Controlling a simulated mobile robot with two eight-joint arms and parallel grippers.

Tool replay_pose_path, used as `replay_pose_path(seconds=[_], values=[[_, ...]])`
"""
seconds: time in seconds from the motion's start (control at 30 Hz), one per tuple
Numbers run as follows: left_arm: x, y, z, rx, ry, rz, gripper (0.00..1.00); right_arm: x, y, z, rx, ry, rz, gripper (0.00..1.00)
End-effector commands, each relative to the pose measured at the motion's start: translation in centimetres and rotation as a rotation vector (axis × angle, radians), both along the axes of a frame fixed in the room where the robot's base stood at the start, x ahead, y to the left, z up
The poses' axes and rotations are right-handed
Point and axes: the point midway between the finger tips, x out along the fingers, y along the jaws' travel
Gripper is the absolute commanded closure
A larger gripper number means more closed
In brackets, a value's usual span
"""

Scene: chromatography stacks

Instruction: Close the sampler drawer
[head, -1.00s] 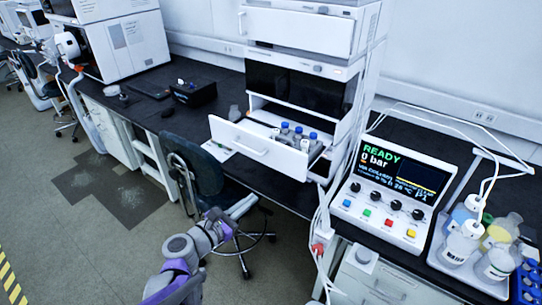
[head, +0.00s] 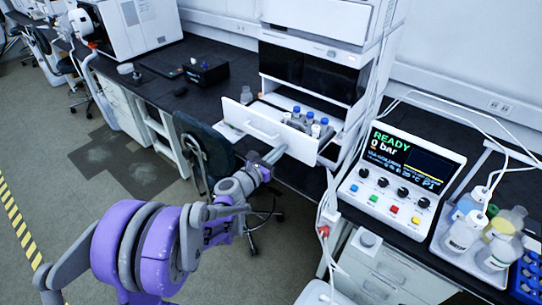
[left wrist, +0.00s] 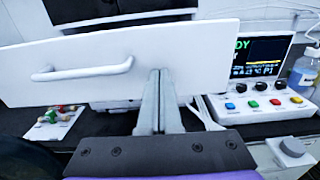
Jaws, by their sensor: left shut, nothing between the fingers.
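The sampler drawer (head: 262,128) is pulled out of the white chromatography stack (head: 375,75), with several blue-capped vials (head: 309,119) standing in it. Its white front panel has a bar handle, which also shows in the left wrist view (left wrist: 84,71). My left gripper (head: 276,153) is shut and empty, at the right part of the drawer front. In the left wrist view its closed fingers (left wrist: 158,76) point at the panel, to the right of the handle; I cannot tell whether they touch it. My right gripper is not in view.
A control unit reading READY, 0 bar (head: 401,175) stands right of the stack. A tray (head: 465,258) of bottles lies further right. A chair (head: 205,150) stands below the drawer, close to my left arm. A black box (head: 206,72) sits on the bench to the left.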

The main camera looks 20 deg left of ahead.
Motion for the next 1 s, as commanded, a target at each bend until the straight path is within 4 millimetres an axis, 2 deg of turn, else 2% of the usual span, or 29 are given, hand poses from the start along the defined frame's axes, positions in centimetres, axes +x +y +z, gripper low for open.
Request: replay_pose_path(seconds=[0.1,0.5,0.67,0.87,1.0], values=[[0.7,-0.3,0.0,0.0,0.0,0.0,1.0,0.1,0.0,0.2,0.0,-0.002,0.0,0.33],[0.9,-0.3,0.0,0.0,0.0,0.0,1.0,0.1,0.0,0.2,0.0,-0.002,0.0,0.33],[1.6,-0.6,0.0,0.0,0.0,-0.001,1.0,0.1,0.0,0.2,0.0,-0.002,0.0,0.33],[4.5,-1.7,0.0,0.0,0.0,-0.002,1.0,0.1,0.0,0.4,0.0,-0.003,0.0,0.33],[7.6,-2.8,0.0,0.0,0.0,-0.003,1.0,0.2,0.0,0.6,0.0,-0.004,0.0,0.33]])
